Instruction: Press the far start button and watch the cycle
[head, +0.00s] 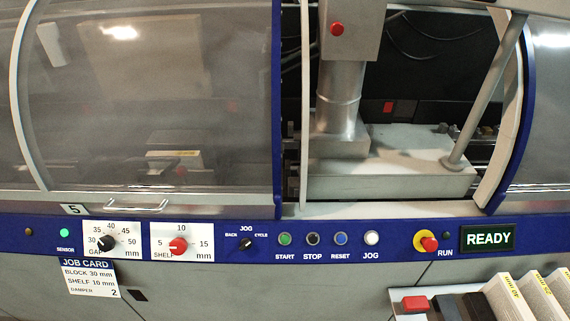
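A green START button (285,239) sits on the blue control panel (205,260) of a machine. To its right are a black STOP button (312,239), a blue RESET button (340,239) and a white JOG button (372,238). A display (487,238) reads READY. The machine's opening shows a grey column (340,100) above a metal block (400,160). This is the only button labelled START in view. Neither of my grippers is in view.
The gap dial (107,243), shelf dial (178,246) and job card (90,278) are at left. Several labelled pale blocks (508,296) and a red button (415,304) are at lower right. A clear door (150,110) covers the left.

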